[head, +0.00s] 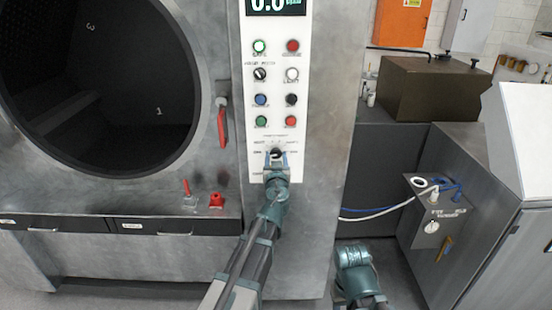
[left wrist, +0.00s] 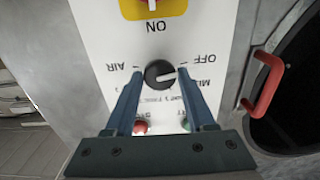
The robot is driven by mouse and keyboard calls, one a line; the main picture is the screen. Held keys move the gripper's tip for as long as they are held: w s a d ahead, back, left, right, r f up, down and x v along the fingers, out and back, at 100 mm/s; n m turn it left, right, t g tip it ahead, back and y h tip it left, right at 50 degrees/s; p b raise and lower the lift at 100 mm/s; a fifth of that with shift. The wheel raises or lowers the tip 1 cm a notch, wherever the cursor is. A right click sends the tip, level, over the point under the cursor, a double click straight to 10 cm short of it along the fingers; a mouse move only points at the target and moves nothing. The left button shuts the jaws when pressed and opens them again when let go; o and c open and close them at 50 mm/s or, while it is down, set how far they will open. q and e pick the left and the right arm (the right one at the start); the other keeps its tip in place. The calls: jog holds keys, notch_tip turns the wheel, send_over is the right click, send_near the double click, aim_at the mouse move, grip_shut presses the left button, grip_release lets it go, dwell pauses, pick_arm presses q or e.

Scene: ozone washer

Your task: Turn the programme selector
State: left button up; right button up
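The programme selector is a small black round knob (left wrist: 158,73) on the white control panel, with upside-down AIR and OFF labels around it in the left wrist view. In the head view the knob (head: 276,153) shows low on the panel, partly covered by my gripper. My left gripper (left wrist: 160,74) is open, with one blue finger on each side of the knob. A thin gap seems to remain beside it; contact is hard to tell. The left gripper also shows in the head view (head: 277,164). Of my right arm only teal links show at the lower right; its fingers are not visible.
Several lamps and buttons (head: 262,99) and a display (head: 275,6) sit above the knob. A red-and-yellow switch (left wrist: 153,6) is near it. A red door handle (head: 221,127) and round dark drum opening (head: 100,80) are left. A brown box (head: 430,88) stands right.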

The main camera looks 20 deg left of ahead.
pick_arm(q)
grip_shut()
